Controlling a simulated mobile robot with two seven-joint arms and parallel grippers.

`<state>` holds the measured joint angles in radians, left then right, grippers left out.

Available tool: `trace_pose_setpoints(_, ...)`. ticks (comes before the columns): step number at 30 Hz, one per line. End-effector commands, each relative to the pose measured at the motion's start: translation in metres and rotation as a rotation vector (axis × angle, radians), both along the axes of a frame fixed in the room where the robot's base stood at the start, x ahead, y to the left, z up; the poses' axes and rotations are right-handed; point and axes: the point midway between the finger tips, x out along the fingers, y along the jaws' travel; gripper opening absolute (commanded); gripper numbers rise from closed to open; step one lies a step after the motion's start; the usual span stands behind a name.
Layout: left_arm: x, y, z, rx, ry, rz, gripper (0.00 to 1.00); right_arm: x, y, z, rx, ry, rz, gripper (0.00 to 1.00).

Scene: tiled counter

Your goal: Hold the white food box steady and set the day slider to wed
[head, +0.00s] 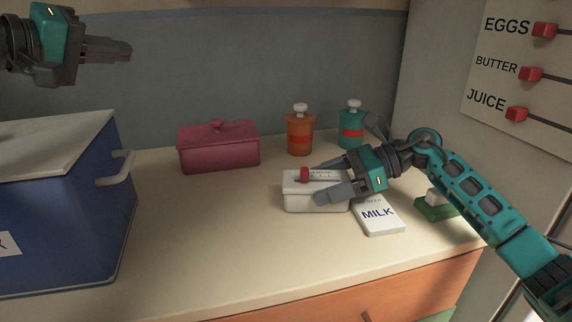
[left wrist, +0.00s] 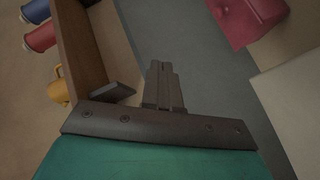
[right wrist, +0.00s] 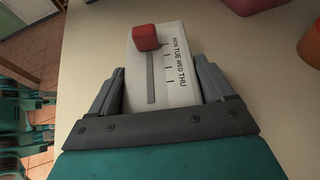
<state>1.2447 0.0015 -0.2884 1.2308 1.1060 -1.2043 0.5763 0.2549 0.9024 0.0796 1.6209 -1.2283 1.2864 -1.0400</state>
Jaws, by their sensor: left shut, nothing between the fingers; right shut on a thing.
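The white food box (head: 300,202) stands on the counter. Its top has a slot and a scale reading MON, TUE, WED, THU. The red slider knob (head: 304,174) is at the left end of the scale; in the right wrist view the red knob (right wrist: 146,37) sits at the far end of the slot, by MON. My right gripper (head: 332,180) is shut on the food box, with one finger on either side. My left gripper (head: 128,48) is shut and empty, raised high at upper left, away from the box; its closed fingers show in the left wrist view (left wrist: 163,88).
A large blue box (head: 65,215) with a handle stands left. A dark red lidded box (head: 218,150), orange bottle (head: 300,136) and teal bottle (head: 349,134) stand behind. A MILK card (head: 380,216) and green block (head: 432,210) lie right.

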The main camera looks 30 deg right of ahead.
Motion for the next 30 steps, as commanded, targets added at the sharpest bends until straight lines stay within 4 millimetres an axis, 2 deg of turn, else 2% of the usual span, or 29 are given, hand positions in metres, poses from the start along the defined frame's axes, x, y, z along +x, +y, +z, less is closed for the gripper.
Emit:
trace_pose_setpoints(1,-0.014,-0.027,-0.008,0.075,0.002,-0.063,0.00,0.000,0.000,0.000,-0.001,0.001,0.001,0.45)
trace_pose_setpoints(3,-0.032,-0.058,-0.023,0.179,0.008,-0.140,0.00,0.000,0.000,0.000,0.000,0.002,0.001,0.45)
trace_pose_setpoints(6,-0.057,-0.093,-0.048,0.330,0.017,-0.239,0.00,0.000,0.000,0.000,-0.001,0.001,0.001,0.45)
trace_pose_setpoints(9,-0.080,-0.116,-0.072,0.470,0.024,-0.320,0.00,0.000,0.000,-0.001,-0.001,0.001,0.001,0.45)
trace_pose_setpoints(15,-0.107,-0.136,-0.109,0.673,0.038,-0.417,0.00,0.000,0.000,-0.001,0.000,0.002,0.001,0.45)
trace_pose_setpoints(18,-0.114,-0.139,-0.117,0.722,0.043,-0.438,0.00,0.000,0.000,-0.001,0.000,0.002,0.001,0.45)
trace_pose_setpoints(25,-0.115,-0.150,-0.137,0.747,0.048,-0.450,0.00,0.000,0.000,-0.001,0.000,0.002,0.001,0.45)
trace_pose_setpoints(30,-0.112,-0.170,-0.164,0.746,0.050,-0.449,0.00,0.000,0.000,-0.001,-0.001,0.001,0.001,0.45)
